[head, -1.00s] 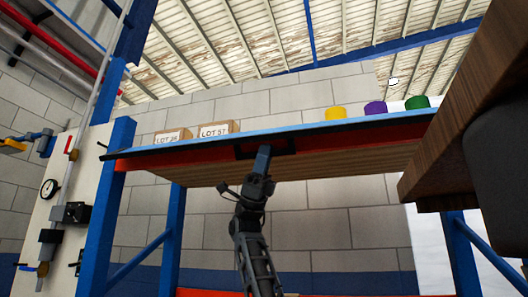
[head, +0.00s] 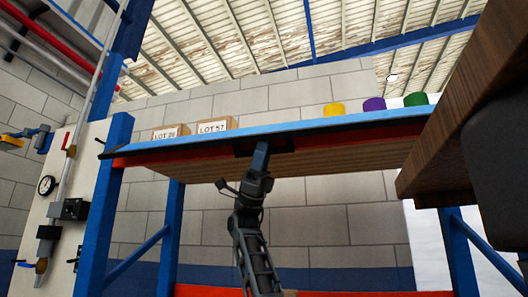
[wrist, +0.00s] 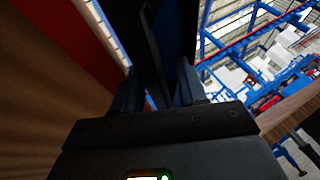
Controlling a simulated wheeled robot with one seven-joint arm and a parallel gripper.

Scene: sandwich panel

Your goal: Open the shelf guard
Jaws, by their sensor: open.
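The shelf guard (head: 340,127) is a long blue strip along the front edge of the raised shelf, running from the blue post at left to the wooden block at right. A dark handle piece (head: 286,147) sits below its middle. My gripper (head: 261,150) reaches up from below to this handle. In the wrist view, my gripper's dark fingers (wrist: 158,90) stand apart, with a black bar (wrist: 162,35) running up between or just beyond them. Whether they touch the handle is unclear.
Two boxes (head: 214,125) labelled LOT stand on the shelf at left. Yellow (head: 334,109), purple (head: 374,104) and green (head: 416,99) cylinders stand at right. A wooden block (head: 450,140) overhangs the right. A gauge panel (head: 48,200) is at left.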

